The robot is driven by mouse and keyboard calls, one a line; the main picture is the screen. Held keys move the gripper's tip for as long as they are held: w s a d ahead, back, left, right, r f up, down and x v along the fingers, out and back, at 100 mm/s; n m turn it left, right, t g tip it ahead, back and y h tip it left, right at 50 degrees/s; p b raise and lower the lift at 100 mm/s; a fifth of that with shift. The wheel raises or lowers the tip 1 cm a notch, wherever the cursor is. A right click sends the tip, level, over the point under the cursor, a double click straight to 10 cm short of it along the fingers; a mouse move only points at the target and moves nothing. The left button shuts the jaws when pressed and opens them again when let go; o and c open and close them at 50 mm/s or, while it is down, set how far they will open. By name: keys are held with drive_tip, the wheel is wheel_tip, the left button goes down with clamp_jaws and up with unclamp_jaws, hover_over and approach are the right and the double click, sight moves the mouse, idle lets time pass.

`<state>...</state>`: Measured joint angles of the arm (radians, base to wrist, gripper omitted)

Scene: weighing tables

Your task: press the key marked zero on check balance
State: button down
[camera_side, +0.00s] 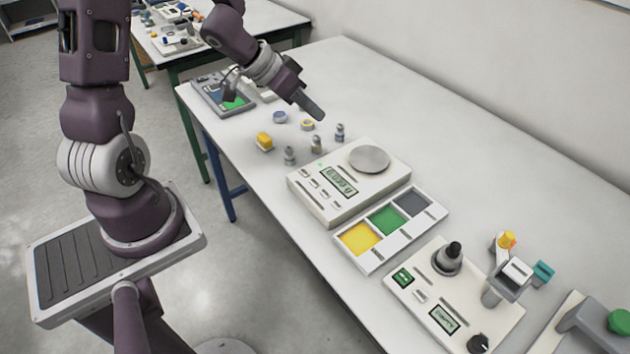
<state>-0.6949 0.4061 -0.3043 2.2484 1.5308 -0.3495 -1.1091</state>
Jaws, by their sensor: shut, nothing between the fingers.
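The check balance (322,212) is a white box on the long white table. It has a round grey pan (369,158) with nothing on it and a lit display (340,182). A row of small keys (320,188) runs along its front edge; their markings are too small to read, so I cannot tell which is zero. My gripper (318,114) is shut and empty. It hangs above the table, up and left of the balance in the picture, apart from the keys.
Several small grey weights (316,144), a yellow block (264,141) and two small rings stand behind the balance. A tray (428,229) with yellow, green and grey compartments lies close in front. A device with knobs (408,298) stands further right.

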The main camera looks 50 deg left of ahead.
sight(310, 181)
drive_tip(key=s+d+f+h, duration=0.1)
drive_tip(key=h, duration=0.1)
drive_tip(key=s+d+f+g+h, duration=0.1)
drive_tip(key=s+d+f+h, duration=0.1)
drive_tip(key=shift+f+g, duration=0.3)
drive_tip(key=shift+f, duration=4.45)
drive_tip(key=shift+f, duration=0.4)
drive_tip(key=shift+f, duration=0.35)
drive_tip(key=shift+r, duration=0.8)
